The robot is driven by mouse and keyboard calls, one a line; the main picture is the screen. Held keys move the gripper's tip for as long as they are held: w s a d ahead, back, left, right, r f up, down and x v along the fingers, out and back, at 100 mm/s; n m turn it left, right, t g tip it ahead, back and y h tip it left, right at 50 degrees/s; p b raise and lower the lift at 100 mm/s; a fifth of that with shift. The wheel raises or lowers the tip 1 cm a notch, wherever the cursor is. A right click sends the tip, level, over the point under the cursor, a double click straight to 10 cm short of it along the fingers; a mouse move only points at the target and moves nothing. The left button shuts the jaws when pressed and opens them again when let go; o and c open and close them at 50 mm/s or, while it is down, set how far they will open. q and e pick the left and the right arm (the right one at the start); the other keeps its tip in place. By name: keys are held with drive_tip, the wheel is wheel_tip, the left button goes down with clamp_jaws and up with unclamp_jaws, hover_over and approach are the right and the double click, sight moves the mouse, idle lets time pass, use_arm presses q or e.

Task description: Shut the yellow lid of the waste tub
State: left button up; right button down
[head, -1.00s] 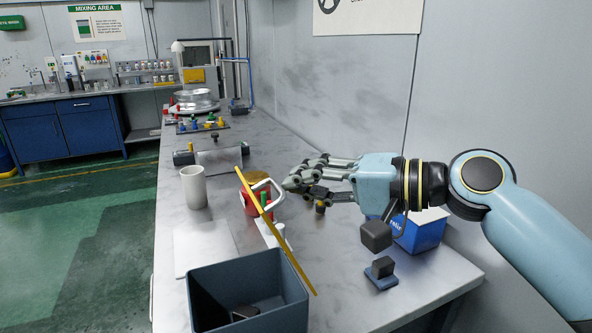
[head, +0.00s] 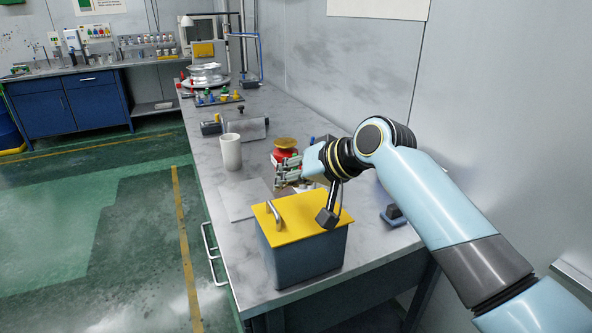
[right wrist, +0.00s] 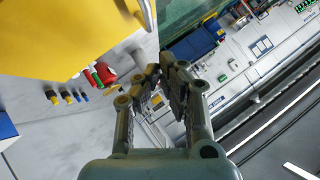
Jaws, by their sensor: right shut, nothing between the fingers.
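The waste tub (head: 300,267) is a dark blue-grey box at the near end of the bench. Its yellow lid (head: 310,207) lies flat across the top, looking closed, with a metal handle (head: 274,213) at its left side. The lid also fills the upper left of the right wrist view (right wrist: 60,40). My right gripper (head: 282,180) is just beyond the lid's far edge, shut and empty; its fingers come together in the right wrist view (right wrist: 163,72). I cannot tell whether it touches the lid. My left gripper is not in view.
A white cup (head: 231,152) and a pale sheet (head: 243,200) are left of and beyond the tub. A red object (head: 284,155) with a yellow top stands behind my gripper. A small dark block (head: 393,214) is at right. Coloured pieces (head: 215,98) stand farther back.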

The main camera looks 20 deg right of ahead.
drive_tip(key=shift+a+f, duration=0.3)
drive_tip(key=shift+f, duration=0.15)
drive_tip(key=shift+a+f, duration=0.5)
drive_tip(key=shift+f, duration=0.25)
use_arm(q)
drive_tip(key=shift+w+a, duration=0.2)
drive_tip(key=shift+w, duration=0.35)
use_arm(e)
drive_tip(key=shift+a+f, duration=0.1)
drive_tip(key=shift+f, duration=0.2)
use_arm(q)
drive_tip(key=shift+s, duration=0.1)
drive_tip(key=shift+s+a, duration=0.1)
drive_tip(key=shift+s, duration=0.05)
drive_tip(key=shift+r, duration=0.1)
